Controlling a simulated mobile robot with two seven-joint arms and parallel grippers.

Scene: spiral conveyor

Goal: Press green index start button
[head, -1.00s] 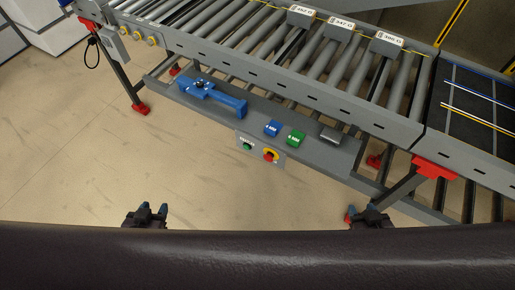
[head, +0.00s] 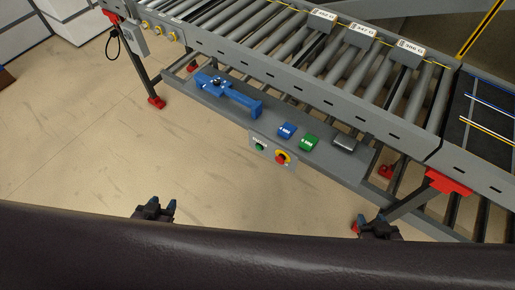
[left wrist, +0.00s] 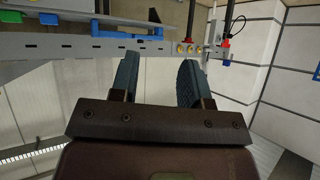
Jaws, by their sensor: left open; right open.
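The green index start button (head: 260,147) sits on a small grey panel (head: 252,137) at the front edge of the conveyor's lower shelf in the head view. A red button with a yellow surround (head: 282,157) is just to its right. My left gripper (head: 162,205) is open and empty, below and left of the panel, well apart from it. In the left wrist view its two fingers (left wrist: 158,82) stand wide apart with nothing between them. My right gripper (head: 370,222) is open and empty, below and right of the panel, near a conveyor leg.
The shelf (head: 325,152) holds a blue tool (head: 228,95), a blue block (head: 286,130), a green block (head: 309,142) and a grey box (head: 344,143). A red-footed leg (head: 447,181) stands near my right gripper. Open floor lies left.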

